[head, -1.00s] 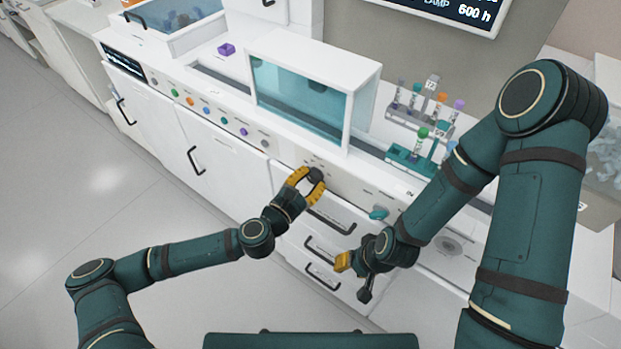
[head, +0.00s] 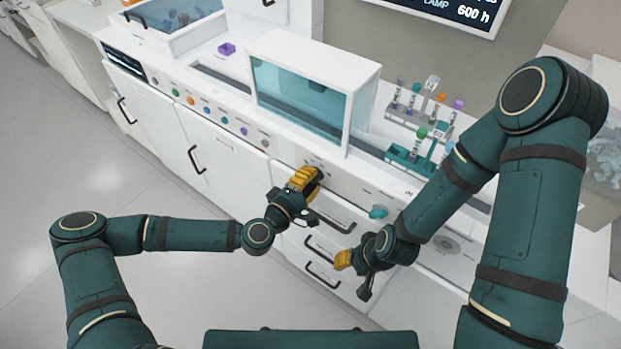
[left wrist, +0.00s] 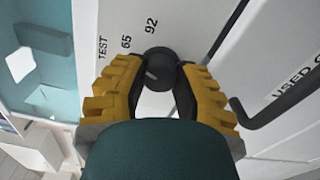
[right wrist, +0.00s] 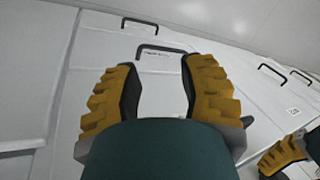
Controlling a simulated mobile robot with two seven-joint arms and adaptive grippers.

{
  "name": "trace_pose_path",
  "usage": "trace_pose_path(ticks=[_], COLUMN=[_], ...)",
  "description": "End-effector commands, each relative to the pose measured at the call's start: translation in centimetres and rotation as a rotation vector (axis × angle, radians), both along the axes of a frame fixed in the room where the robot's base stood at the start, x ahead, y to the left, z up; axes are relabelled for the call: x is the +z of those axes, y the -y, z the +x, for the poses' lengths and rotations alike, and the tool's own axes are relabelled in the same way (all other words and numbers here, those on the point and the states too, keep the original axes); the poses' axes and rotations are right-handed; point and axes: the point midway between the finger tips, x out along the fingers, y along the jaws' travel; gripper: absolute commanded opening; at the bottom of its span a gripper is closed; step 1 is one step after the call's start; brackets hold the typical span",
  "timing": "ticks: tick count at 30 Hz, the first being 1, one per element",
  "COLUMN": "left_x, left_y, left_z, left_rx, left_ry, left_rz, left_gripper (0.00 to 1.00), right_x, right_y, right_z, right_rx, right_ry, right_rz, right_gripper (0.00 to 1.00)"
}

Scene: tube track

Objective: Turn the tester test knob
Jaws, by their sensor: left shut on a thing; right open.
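The test knob (left wrist: 160,66) is a round black knob with a light pointer line on the white front panel, near printed TEST, 65 and 92 marks in the left wrist view. My left gripper (left wrist: 160,88) is shut around its sides. In the head view my left gripper (head: 314,178) covers most of the knob. My right gripper (head: 352,276) is open and empty in front of the drawers; its two yellow fingers also show apart in the right wrist view (right wrist: 160,85).
A teal knob (head: 378,212) is right of the left gripper on the panel. Drawers with black handles (head: 322,274) lie below. A glass-fronted box (head: 300,100) and tube racks (head: 405,155) stand on the counter. Floor at left is clear.

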Motion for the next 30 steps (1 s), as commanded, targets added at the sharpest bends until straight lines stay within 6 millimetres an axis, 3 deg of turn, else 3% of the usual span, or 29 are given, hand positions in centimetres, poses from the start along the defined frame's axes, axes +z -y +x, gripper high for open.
trace_pose_path(ticks=[15, 30], left_x=[0.15, 0.15], left_y=[0.03, 0.02], left_z=[0.07, 0.09], left_rx=[0.0, 0.003], left_ry=[0.28, 0.414], left_rz=[0.379, 0.563], left_gripper=[0.0, 0.0], right_x=[0.11, -0.01], right_y=[0.0, 0.0], right_z=[-0.03, 0.01], right_rx=[0.0, 0.0], right_ry=[-0.001, 0.0], right_rz=[0.0, 0.0], right_gripper=[0.4, 0.4])
